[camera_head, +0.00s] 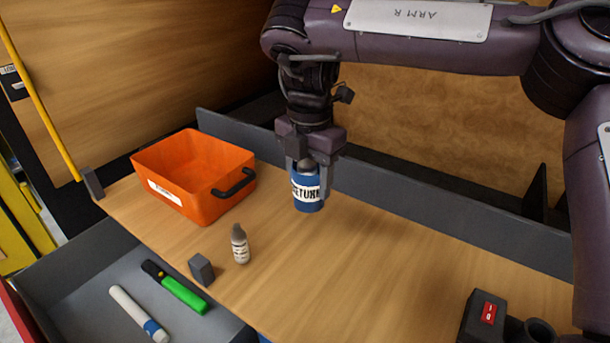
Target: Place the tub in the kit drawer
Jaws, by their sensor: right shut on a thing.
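My right gripper (309,172) reaches down from above and is shut on a small blue tub (308,201) with a white label band. The tub hangs roughly upright over the middle of the wooden worktop (350,260); its gap to the surface is hard to judge. The grey kit drawer (75,282) is open at the lower left, below the worktop's edge. A green and black marker (178,290) and a white tube with a blue end (137,312) lie in it. My left gripper is out of view.
An orange bin (193,211) with a black handle stands at the back left. A small grey-capped bottle (240,246) and a dark grey block (201,269) are near the drawer side. A black box with a red display (486,314) is at the lower right. A grey rail (430,205) runs behind.

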